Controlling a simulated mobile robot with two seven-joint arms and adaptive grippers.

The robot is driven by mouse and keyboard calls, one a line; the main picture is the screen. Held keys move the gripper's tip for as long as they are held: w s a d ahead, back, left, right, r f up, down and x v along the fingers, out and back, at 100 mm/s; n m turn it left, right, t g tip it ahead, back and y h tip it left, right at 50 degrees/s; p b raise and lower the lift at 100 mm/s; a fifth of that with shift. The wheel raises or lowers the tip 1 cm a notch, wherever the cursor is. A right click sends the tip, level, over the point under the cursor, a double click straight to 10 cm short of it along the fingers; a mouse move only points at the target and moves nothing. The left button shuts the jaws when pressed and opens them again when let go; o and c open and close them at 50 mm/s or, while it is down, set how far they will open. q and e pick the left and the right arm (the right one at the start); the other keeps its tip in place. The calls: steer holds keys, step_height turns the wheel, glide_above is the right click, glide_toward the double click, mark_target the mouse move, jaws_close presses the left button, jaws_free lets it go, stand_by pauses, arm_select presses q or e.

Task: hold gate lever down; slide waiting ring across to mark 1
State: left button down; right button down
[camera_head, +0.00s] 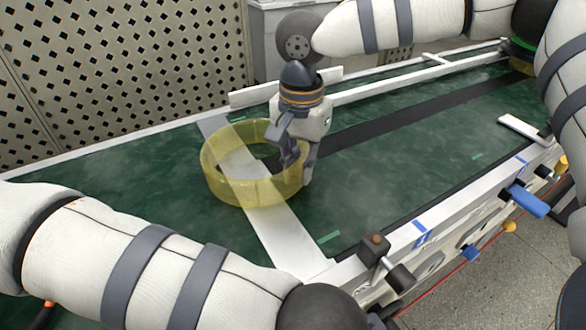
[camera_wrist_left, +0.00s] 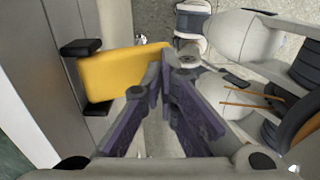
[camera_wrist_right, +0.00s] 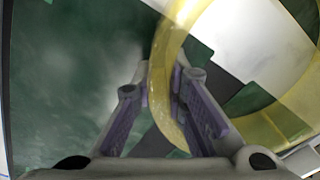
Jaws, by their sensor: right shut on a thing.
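A translucent yellow ring (camera_head: 225,187) lies on the green table, partly over a white cross strip (camera_head: 270,228). My right gripper (camera_head: 296,168) is shut on the ring's right-hand wall; the wall also shows between its fingers in the right wrist view (camera_wrist_right: 163,90). A blue mark that looks like a 1 (camera_head: 421,241) is on the front rail. In the left wrist view, my left gripper (camera_wrist_left: 163,68) has its fingertips together, beside a yellow paddle (camera_wrist_left: 115,80). I cannot tell whether they touch, or whether this paddle is the gate lever. The left gripper is hidden in the head view.
A small brown-topped post (camera_head: 375,243) with a black knob stands at the front rail. A blue handle (camera_head: 529,201) sticks out farther right. A dark stripe (camera_head: 400,118) runs along the green surface (camera_head: 400,160), which is clear right of the ring.

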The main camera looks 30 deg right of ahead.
arm_select(q)
steer(key=shift+w+a+f, duration=0.15)
arm_select(e)
steer(key=shift+d, duration=0.2)
steer(key=shift+d, duration=1.5)
steer(key=shift+w+d, duration=0.1)
steer(key=shift+d, duration=1.4)
steer(key=shift+d, duration=0.15)
steer(key=shift+d, duration=1.35)
